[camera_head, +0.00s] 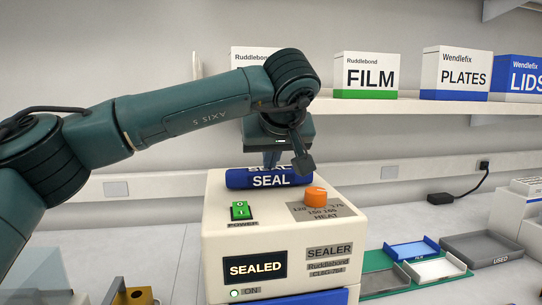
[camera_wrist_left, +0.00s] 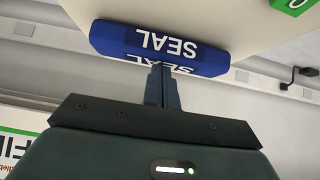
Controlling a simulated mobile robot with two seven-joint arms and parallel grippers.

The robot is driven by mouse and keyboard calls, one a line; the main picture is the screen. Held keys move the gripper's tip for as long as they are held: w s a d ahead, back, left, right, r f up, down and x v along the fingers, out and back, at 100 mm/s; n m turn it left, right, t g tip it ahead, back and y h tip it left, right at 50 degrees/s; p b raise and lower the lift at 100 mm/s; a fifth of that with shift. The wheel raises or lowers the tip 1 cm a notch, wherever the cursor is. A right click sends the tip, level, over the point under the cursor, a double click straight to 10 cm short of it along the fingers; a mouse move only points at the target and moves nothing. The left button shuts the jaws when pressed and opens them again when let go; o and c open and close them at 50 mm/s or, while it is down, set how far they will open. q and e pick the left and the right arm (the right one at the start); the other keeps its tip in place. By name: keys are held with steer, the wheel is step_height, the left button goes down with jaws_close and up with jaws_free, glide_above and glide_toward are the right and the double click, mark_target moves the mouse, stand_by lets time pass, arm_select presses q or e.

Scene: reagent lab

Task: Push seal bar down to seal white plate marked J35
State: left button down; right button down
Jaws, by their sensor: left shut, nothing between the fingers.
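The blue seal bar (camera_head: 270,179), lettered SEAL in white, lies across the top rear of the cream sealer (camera_head: 222,258). The sealer's display reads SEALED and its ON light is lit. My left gripper (camera_head: 273,162) points down at the bar's upper rear side, shut and empty. In the left wrist view the shut fingertips (camera_wrist_left: 160,72) meet the edge of the seal bar (camera_wrist_left: 150,42), at or very near touching. The white plate marked J35 is not visible. My right gripper is not in view.
A green power switch (camera_head: 240,210) and an orange heat knob (camera_head: 316,195) sit on the sealer's top. To the right are blue, white and grey trays (camera_head: 482,248). A shelf (camera_head: 430,107) with boxes runs behind.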

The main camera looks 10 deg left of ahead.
arm_select(q)
steer(key=shift+s+d+f, duration=0.1)
steer(key=shift+s+f, duration=0.05)
steer(key=shift+f, duration=0.25)
stand_by(0.5)
steer(key=v, duration=1.3)
steer(key=shift+r, duration=0.45)
